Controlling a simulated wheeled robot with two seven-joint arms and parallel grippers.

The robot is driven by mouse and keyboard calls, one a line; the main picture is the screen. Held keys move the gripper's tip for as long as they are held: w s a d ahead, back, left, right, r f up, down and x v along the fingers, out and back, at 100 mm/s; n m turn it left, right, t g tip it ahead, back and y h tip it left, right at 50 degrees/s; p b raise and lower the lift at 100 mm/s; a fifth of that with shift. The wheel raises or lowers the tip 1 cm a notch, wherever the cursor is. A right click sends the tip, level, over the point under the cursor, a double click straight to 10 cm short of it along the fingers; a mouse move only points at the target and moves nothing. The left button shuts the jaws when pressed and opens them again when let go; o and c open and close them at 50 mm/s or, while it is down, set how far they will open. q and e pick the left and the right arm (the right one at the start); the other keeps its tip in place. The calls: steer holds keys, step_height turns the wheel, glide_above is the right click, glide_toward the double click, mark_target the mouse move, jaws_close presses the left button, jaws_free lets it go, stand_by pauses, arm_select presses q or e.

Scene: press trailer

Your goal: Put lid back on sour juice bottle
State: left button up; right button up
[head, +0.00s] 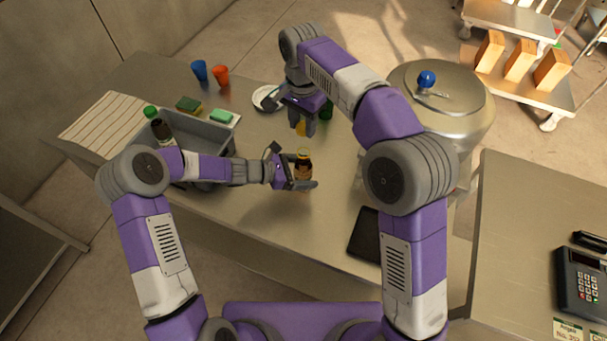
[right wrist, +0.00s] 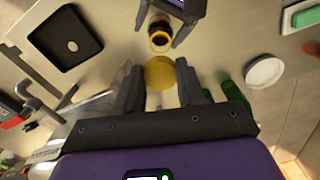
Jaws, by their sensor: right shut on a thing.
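A dark bottle (head: 304,172) with a yellow rim stands upright near the middle of the table. In the right wrist view its open mouth (right wrist: 160,40) shows dark contents. My left gripper (head: 297,184) has its fingers on either side of the bottle; whether they press on it is hard to tell. My right gripper (head: 303,128) points down just behind the bottle. It is shut on a yellow lid (right wrist: 159,73), which also shows below its fingers in the head view (head: 301,129). The lid is apart from the bottle's mouth.
A grey bin (head: 212,132) holding a green-capped bottle (head: 160,130) stands at the left. Cups, sponges, a white plate (right wrist: 266,72) and a green bottle (head: 327,110) are behind. A large metal pot (head: 440,105) and black tablet (head: 365,236) are to the right.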

arm_select(q)
steer(key=c, duration=1.5)
arm_select(e)
glide_above(302, 150)
steer(key=shift+f, duration=2.5)
steer(key=shift+f, duration=0.1)
steer(key=shift+f, duration=0.8)
steer(key=shift+f, duration=0.55)
